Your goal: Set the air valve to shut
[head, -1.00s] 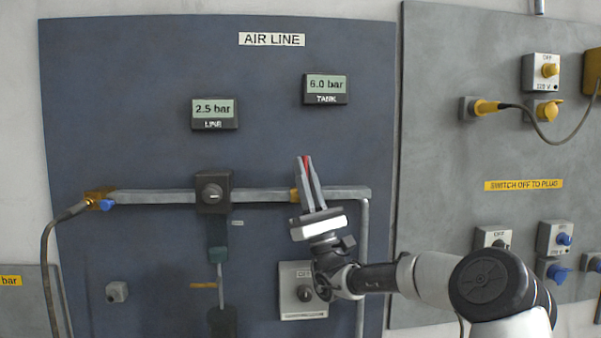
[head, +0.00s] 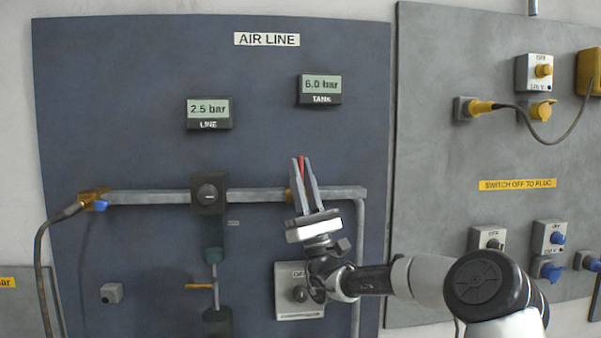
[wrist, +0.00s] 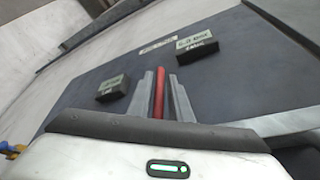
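The air valve's red lever (head: 302,167) stands roughly upright, across the horizontal grey pipe. Part of its brass-coloured body (head: 289,195) shows on the pipe, left of my gripper; the rest is hidden. My gripper (head: 304,170) points upward in front of the valve, its two fingers on either side of the lever. In the wrist view the lever (wrist: 159,92) shows between the fingers (wrist: 160,85), with a narrow gap on the right. I cannot tell whether the left finger touches it. The gripper looks open. The lower lever and pivot are hidden.
The LINE display (head: 209,113) reads 2.5 bar and the TANK display (head: 320,90) reads 6.0 bar. A dark regulator (head: 208,193) sits left on the pipe. A switch box (head: 298,292) is behind my wrist. A grey socket panel (head: 440,150) stands to the right.

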